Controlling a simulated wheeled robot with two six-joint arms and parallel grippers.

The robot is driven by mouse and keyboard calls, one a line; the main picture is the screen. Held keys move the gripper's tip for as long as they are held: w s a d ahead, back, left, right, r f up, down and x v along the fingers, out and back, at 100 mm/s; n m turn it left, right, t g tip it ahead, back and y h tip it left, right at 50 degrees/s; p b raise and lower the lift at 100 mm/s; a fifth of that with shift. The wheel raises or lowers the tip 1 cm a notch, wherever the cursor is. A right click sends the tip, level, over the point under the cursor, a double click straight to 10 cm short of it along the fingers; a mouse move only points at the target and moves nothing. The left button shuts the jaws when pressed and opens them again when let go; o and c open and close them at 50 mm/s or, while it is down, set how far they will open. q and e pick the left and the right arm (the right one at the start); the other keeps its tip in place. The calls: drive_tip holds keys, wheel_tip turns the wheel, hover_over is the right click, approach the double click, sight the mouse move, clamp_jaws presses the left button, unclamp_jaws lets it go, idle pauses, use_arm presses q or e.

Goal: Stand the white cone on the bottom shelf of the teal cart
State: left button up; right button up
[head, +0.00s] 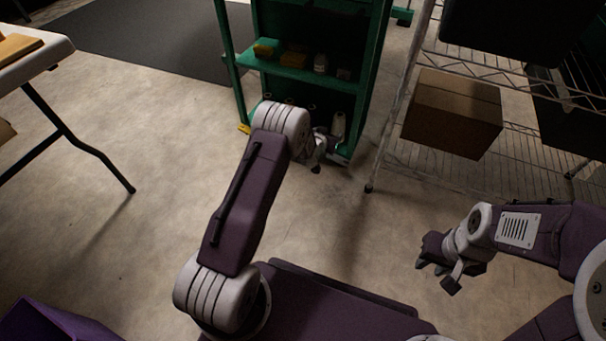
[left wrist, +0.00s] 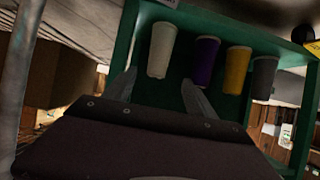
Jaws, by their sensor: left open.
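The teal cart (head: 366,75) stands ahead of me. The white cone (head: 338,125) is on its bottom shelf, near the right side, and looks upright. In the left wrist view, the white cone (left wrist: 161,50) is at one end of a row with a purple cone (left wrist: 206,60), a yellow cone (left wrist: 237,70) and a grey cone (left wrist: 263,78). My left gripper (left wrist: 158,92) is open and empty, its fingertips just short of the white cone and either side of its line. In the head view my left gripper (head: 316,158) is at the cart's bottom front. My right gripper (head: 437,273) hangs over the floor.
The cart's middle shelf holds a yellow item (head: 267,47) and small things. A wire rack with a cardboard box (head: 452,112) stands close on the right. A white-topped table (head: 35,62) is at the left. The floor (head: 130,230) between is clear.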

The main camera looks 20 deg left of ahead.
use_arm(q)
drive_tip(key=s+r+g, duration=0.2)
drive_tip(key=s+g, duration=0.1)
drive_tip(key=s, duration=1)
drive_tip(key=s+r+g, duration=0.3)
drive_tip(key=s+g, duration=0.1)
drive_tip(key=s, duration=0.9)
drive_tip(key=s+r+g, duration=0.3)
drive_tip(key=s+g, duration=0.1)
drive_tip(key=s, duration=0.9)
drive_tip(key=shift+s+d+n, duration=0.2)
drive_tip(key=shift+d+n, duration=0.1)
drive_tip(key=shift+d, duration=0.05)
